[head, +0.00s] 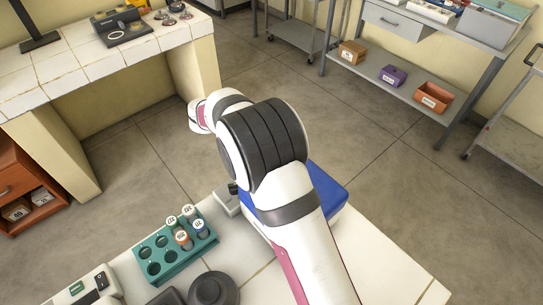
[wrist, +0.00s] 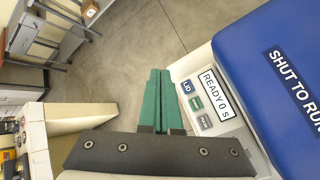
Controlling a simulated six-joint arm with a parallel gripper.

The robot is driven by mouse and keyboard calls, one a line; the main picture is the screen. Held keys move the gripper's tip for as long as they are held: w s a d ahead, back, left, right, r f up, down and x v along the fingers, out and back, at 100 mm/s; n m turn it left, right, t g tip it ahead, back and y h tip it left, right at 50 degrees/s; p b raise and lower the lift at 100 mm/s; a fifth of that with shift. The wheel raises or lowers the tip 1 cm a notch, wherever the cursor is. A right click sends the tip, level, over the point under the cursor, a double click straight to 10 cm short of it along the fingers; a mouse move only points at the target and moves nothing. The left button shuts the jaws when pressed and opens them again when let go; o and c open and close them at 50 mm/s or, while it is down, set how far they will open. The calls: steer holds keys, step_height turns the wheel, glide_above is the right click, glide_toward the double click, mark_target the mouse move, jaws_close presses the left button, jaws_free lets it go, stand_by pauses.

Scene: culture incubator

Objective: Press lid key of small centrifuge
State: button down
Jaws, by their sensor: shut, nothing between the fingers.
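The small centrifuge has a blue lid (wrist: 275,75) marked "SHUT TO RUN"; it looks closed. In the wrist view its pale front panel carries a display (wrist: 214,93) reading "READY 0 S" and a row of keys. The blue lid key (wrist: 187,87) is at the row's upper end. My gripper (wrist: 159,74) has green fingers that are shut together and empty. In the picture the fingertips are just left of the lid key; I see no contact. In the head view my arm covers much of the centrifuge (head: 329,190) and hides the fingertips.
A green key (wrist: 196,103) and a grey key (wrist: 205,122) sit close below the lid key. On the tiled bench, a teal tube rack (head: 172,262) with several tubes stands left of the centrifuge. A dark round object (head: 214,289) is near the front.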

step_height(320, 180, down, 8)
steer(key=shift+f, duration=0.15)
stand_by(0.3)
steer(key=shift+f, duration=0.1)
stand_by(1.8)
steer(key=shift+f, duration=0.3)
steer(key=shift+f, duration=0.35)
stand_by(0.7)
steer(key=shift+r, duration=0.75)
steer(key=shift+r, duration=2.55)
